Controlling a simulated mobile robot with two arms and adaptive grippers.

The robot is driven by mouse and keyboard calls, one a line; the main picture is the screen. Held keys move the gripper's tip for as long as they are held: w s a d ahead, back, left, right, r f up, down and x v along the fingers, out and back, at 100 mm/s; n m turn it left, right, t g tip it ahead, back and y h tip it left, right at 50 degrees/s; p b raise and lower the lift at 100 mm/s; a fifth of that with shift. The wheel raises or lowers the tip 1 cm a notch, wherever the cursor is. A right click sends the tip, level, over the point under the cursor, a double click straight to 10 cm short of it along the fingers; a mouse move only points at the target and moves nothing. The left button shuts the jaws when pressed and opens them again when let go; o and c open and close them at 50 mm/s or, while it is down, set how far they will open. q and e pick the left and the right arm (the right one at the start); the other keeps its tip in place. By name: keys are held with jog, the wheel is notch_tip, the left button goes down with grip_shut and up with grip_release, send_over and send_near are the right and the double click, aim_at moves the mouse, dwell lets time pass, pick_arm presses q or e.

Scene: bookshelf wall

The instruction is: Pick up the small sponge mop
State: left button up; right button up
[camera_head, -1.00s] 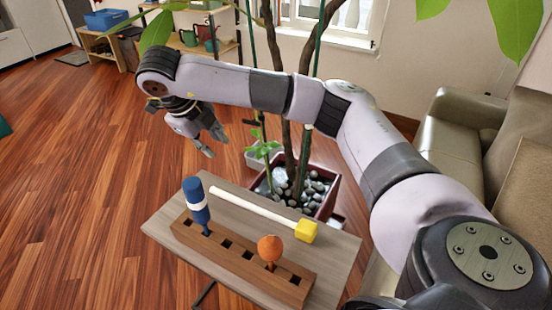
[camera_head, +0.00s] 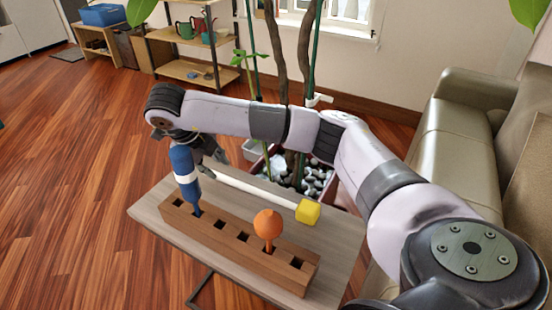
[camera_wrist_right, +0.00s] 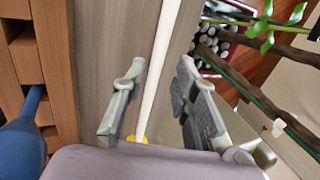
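The small sponge mop lies on a small grey wooden table (camera_head: 345,232). It has a white stick (camera_head: 255,191) and a yellow sponge head (camera_head: 307,211) at its right end. My right gripper (camera_head: 214,158) is at the stick's far left end, partly hidden behind the blue tool. In the right wrist view the gripper (camera_wrist_right: 160,75) is open. Its two fingers stand on either side of the white stick (camera_wrist_right: 157,84), with gaps showing. A bit of the yellow head (camera_wrist_right: 137,140) shows near the wrist. My left gripper is not in view.
A wooden block with holes (camera_head: 215,234) stands in front of the mop, holding a blue-handled tool (camera_head: 184,176) and an orange-topped tool (camera_head: 267,225). A potted plant with stones (camera_head: 318,177) stands just behind the table. A sofa (camera_head: 462,125) is at right.

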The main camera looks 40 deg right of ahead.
aim_at(226, 179)
jog(key=b+x, duration=0.1)
jog(key=x, duration=0.6)
jog(key=shift+f, duration=0.25)
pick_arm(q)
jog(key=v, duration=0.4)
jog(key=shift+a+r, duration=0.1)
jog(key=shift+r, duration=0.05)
pick_arm(e)
jog(key=shift+f, duration=0.1)
grip_shut()
